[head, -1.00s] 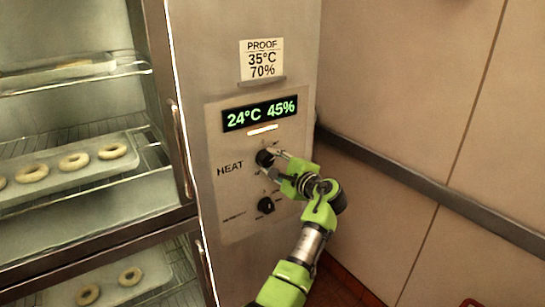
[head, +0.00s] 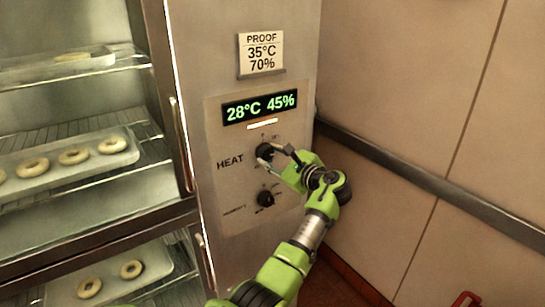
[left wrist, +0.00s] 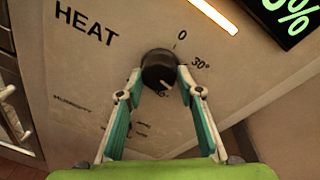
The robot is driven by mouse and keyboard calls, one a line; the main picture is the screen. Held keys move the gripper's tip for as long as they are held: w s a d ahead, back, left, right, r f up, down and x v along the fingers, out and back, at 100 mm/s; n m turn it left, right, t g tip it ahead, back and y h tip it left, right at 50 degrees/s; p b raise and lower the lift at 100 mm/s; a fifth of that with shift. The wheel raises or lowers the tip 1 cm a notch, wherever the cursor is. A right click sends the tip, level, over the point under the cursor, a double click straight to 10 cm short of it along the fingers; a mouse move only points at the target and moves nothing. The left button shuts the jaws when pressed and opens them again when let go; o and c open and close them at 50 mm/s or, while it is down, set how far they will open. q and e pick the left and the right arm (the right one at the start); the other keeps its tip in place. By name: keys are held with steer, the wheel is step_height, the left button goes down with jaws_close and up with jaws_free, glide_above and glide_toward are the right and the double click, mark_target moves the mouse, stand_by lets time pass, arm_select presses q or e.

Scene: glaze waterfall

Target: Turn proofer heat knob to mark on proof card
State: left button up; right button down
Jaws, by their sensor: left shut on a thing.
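The black heat knob (head: 264,152) sits on the steel control panel beside the word HEAT. My left gripper (head: 276,152) is shut on this knob, with one finger on each side of it. In the left wrist view the knob (left wrist: 159,70) stands between the fingertips (left wrist: 158,76), with 0 and 30° marks around it. The proof card (head: 261,54) above reads 35°C and 70%. The green display (head: 260,107) reads 28°C 45%. My right gripper does not show.
A second black knob (head: 265,198), for humidity, sits below the heat knob. The proofer's glass doors at left show trays (head: 70,163) of ring-shaped dough. A grey rail (head: 430,180) runs along the wall at right.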

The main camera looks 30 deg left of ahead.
arm_select(q)
steer(key=shift+a+r, duration=0.15)
steer(key=shift+r, duration=0.2)
steer(key=o, duration=1.1)
steer(key=shift+a+f, duration=0.2)
steer(key=shift+f, duration=0.1)
steer(key=shift+d, duration=0.15)
steer(key=v, duration=1.1)
steer(key=shift+s+d, duration=0.2)
steer(key=shift+d, duration=0.1)
steer(key=shift+r, duration=0.1)
